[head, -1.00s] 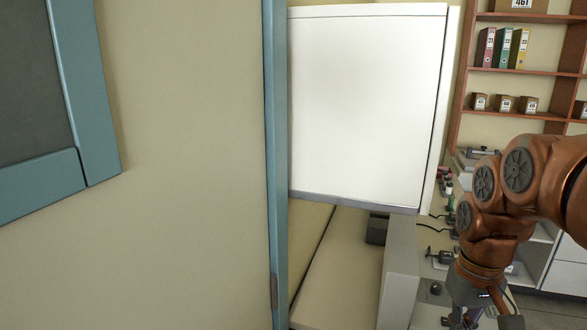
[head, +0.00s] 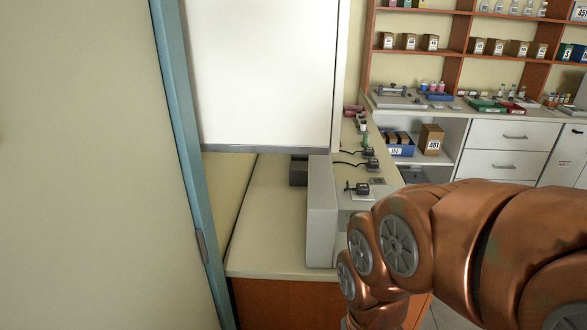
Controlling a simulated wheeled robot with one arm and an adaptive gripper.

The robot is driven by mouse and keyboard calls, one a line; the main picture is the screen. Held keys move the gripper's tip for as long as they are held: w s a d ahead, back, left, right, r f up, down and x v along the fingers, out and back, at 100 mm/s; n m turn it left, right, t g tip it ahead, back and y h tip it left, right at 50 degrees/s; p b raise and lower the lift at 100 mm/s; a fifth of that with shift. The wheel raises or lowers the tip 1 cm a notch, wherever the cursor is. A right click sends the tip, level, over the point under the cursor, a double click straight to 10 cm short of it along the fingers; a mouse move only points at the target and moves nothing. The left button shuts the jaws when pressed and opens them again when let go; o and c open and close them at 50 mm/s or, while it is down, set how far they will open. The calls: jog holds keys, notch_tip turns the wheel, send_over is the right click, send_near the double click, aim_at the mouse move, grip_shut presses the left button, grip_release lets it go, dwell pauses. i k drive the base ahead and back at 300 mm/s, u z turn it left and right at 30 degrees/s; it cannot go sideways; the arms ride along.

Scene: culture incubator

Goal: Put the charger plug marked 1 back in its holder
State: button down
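Several small black charger plugs stand on the narrow counter behind the grey block. The nearest plug (head: 357,188) is at the front of this row. Another plug (head: 370,163) with a black cable stands behind it, and a further dark one (head: 368,151) is just beyond. Any numbers on them are too small to read, so I cannot tell which is marked 1. A small grey square plate (head: 377,181) lies beside the nearest plug; I cannot tell whether it is a holder. My arm covers the lower right, and my gripper is out of frame.
A blue door frame (head: 180,130) stands at the left. A white cabinet (head: 265,75) hangs above the counter (head: 265,235). A tall grey block (head: 322,212) and a dark box (head: 298,171) stand there. Shelves and a bench (head: 480,115) with labware fill the back right.

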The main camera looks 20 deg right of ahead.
aim_at(361, 188)
jog(key=u, duration=3.1)
jog(key=k, duration=2.1)
jog(key=z, duration=1.9)
jog(key=i, duration=0.5)
jog(key=u, duration=0.15)
